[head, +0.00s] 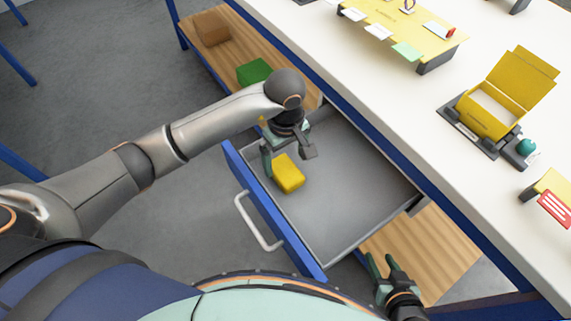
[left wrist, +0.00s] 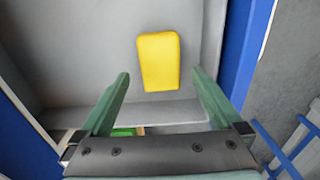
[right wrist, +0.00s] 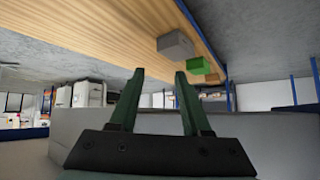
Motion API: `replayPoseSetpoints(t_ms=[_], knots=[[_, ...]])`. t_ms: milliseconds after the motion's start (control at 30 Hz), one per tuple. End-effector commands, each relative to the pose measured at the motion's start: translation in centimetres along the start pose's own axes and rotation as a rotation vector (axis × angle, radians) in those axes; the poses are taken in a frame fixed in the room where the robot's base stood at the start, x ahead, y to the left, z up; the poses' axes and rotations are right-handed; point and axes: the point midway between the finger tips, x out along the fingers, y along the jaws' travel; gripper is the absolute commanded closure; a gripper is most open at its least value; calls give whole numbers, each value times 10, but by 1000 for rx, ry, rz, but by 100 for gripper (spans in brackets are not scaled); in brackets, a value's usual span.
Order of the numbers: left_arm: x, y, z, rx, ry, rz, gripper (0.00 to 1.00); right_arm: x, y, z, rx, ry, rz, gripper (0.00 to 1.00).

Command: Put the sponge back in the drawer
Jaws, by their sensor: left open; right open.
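The yellow sponge (head: 288,173) lies on the grey floor of the open drawer (head: 335,205), near its front left part. The drawer has a blue front with a pale handle (head: 258,222). My left gripper (head: 288,155) is open above the drawer, close to the sponge. In the left wrist view the sponge (left wrist: 159,61) lies beyond the open fingertips (left wrist: 160,75), apart from them. My right gripper (head: 382,262) is open and empty beside the drawer's near right corner; its open fingers also show in the right wrist view (right wrist: 158,75).
A white worktop (head: 440,110) bears a yellow box (head: 495,105) and a yellow board (head: 405,28). On the wooden lower shelf (head: 225,55) sit a green block (head: 254,71) and a brown box (head: 211,28). Most of the drawer floor is bare.

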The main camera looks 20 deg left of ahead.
Motion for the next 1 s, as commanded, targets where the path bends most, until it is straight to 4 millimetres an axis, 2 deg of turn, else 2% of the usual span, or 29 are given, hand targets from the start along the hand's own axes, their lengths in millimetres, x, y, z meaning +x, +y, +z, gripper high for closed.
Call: replayPoseSetpoints(t_ms=[33, 200, 400, 1000], knots=[[-14, 1, -1, 3, 5, 5, 0, 0, 0, 1, 0, -3, 1, 52], [-48, 1, -1, 2, 4, 3, 0, 0, 2, 2, 1, -4, 4, 52], [-72, 0, 0, 1, 1, 1, 0, 0, 2, 1, 1, -3, 5, 52], [-76, 0, 0, 0, 0, -1, 0, -1, 2, 0, 2, 0, 5, 52]])
